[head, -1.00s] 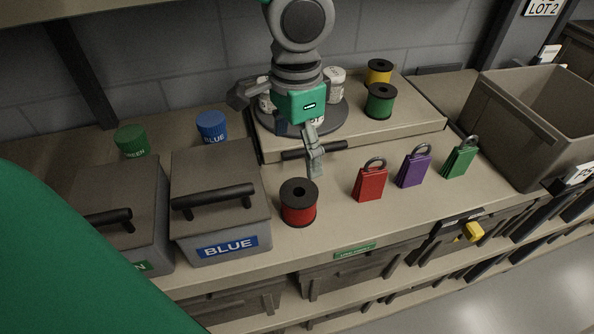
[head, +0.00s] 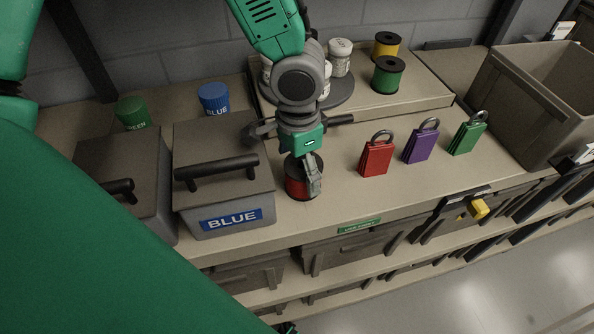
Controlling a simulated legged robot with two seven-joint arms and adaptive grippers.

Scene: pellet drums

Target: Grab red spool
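The red spool (head: 296,188), with black end rims, stands upright on the bench just right of the blue-labelled box. My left gripper (head: 308,176) is right above it and points down. One grey finger lies over the spool's front right side in the head view. The other finger is hidden behind the gripper body and spool, so whether the fingers are closed on it cannot be seen. The spool rests on the bench. My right gripper is not in view.
The blue-labelled box (head: 227,192) with a black handle is close on the left. Red (head: 375,158), purple (head: 420,144) and green (head: 467,136) padlocks stand to the right. Green (head: 387,76) and yellow (head: 386,45) spools stand on the raised shelf behind.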

